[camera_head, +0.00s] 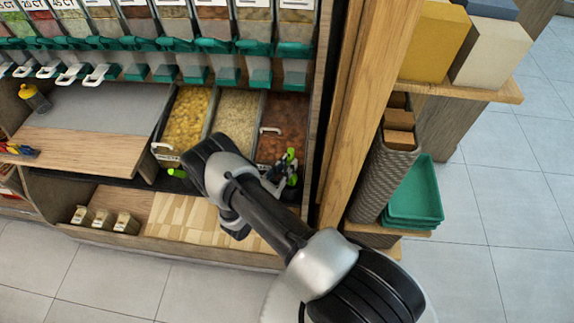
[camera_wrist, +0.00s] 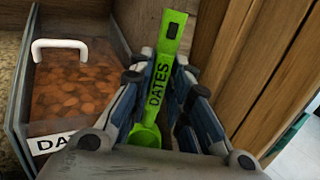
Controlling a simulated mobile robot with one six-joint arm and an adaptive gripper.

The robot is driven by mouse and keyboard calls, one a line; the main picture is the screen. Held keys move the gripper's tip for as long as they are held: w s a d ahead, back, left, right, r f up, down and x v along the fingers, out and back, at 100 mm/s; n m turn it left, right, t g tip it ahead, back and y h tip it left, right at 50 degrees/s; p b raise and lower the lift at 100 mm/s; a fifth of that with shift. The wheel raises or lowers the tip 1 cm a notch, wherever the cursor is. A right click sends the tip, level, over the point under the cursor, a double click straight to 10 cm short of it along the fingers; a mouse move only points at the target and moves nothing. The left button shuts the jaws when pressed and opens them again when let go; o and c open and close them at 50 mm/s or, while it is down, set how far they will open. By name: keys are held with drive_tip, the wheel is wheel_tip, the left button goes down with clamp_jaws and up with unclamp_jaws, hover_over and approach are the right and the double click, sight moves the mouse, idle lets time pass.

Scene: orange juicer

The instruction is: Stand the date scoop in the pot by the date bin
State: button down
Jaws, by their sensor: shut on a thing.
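The green date scoop (camera_wrist: 159,85), marked DATES, lies between the two fingers of my gripper (camera_wrist: 165,85) in the wrist view. The fingers are shut on its handle. The holed handle end points away from the wrist camera, and the bowl (camera_wrist: 147,134) is nearer my gripper's body. In the head view the scoop (camera_head: 291,158) shows as small green patches at my gripper (camera_head: 284,178), by the front right of the date bin (camera_head: 283,128). The date bin (camera_wrist: 75,90), with a clear lid and white handle, is left of the scoop. I cannot make out the pot.
A wooden post (camera_head: 358,110) stands close to the right of my gripper; it also shows in the wrist view (camera_wrist: 262,60). Bins of pale and yellow food (camera_head: 187,118) are to the left. Green trays (camera_head: 416,195) lie beyond the post. A patterned wooden board (camera_head: 185,218) is below.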

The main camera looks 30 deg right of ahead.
wheel_tip(320, 180, down, 6)
drive_tip(key=b, duration=0.2)
drive_tip(key=shift+f+b, duration=0.15)
drive_tip(key=shift+b, duration=0.2)
idle(0.3)
drive_tip(key=c, duration=1.4)
unclamp_jaws()
drive_tip(key=o, duration=0.8)
